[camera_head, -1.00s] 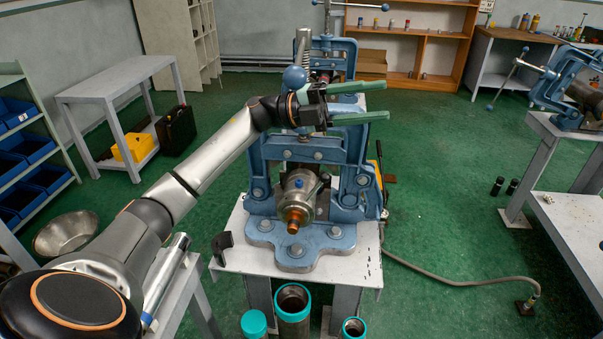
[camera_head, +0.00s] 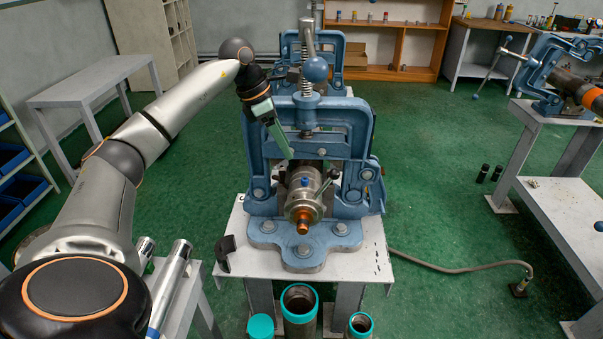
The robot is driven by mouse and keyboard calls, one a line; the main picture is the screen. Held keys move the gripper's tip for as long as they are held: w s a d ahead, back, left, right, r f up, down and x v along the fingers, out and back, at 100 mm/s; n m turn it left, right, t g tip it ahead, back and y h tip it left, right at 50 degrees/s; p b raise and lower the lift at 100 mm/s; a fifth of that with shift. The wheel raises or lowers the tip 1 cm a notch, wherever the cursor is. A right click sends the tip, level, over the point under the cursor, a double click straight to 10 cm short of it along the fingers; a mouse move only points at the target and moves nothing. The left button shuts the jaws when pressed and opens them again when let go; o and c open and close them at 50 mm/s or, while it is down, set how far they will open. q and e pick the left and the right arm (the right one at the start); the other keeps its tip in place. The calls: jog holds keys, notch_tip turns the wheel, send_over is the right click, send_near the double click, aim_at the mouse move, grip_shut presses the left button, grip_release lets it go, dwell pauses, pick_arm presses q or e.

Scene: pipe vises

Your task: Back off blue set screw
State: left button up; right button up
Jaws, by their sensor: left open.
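The blue set screw (camera_head: 306,183) looks like a small blue spot on top of the round metal fitting (camera_head: 304,203), which is held in the near blue pipe vise (camera_head: 365,150). An orange-brown nose (camera_head: 303,227) points out of the fitting's front. My left gripper (camera_head: 288,154) has green fingers and points down, above and slightly left of the fitting, apart from the screw. It is open and empty; seen edge-on, its fingers overlap. My right gripper is not in view.
Teal-rimmed pipes (camera_head: 299,302) stand below the white bench (camera_head: 370,262). A dark bracket (camera_head: 226,250) sits at the bench's left edge. Another vise (camera_head: 560,75) stands far right.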

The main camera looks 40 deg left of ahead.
aim_at(304, 179)
pick_arm(q)
jog(key=x, duration=1)
jog(key=shift+d+p, duration=0.1)
jog(key=shift+p, duration=0.3)
grip_shut()
